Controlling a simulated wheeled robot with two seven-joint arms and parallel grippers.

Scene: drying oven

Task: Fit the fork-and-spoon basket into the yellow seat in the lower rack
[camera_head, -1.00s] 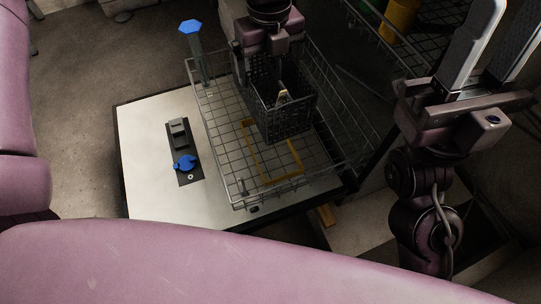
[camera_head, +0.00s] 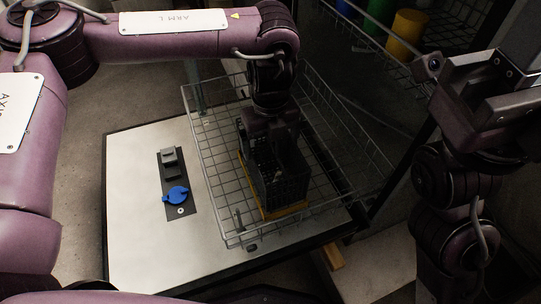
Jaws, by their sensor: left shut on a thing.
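The dark mesh fork-and-spoon basket (camera_head: 284,183) is upright in the lower wire rack (camera_head: 222,205). My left gripper (camera_head: 270,132) reaches down from above, shut on the basket's upper part and hiding some of it. The yellow seat (camera_head: 291,211) shows as a thin edge along the basket's near bottom and left side. The basket stands over or within this outline; I cannot tell whether its bottom is fully down. My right gripper (camera_head: 487,88) is at the upper right, away from the rack, with its fingers apart and partly cut off by the frame.
A pale panel (camera_head: 140,225) left of the rack carries a blue knob (camera_head: 175,196) on a dark plate. Yellow (camera_head: 404,35) and green (camera_head: 373,25) containers stand in another wire rack at the upper right. The lower rack's right side looks empty.

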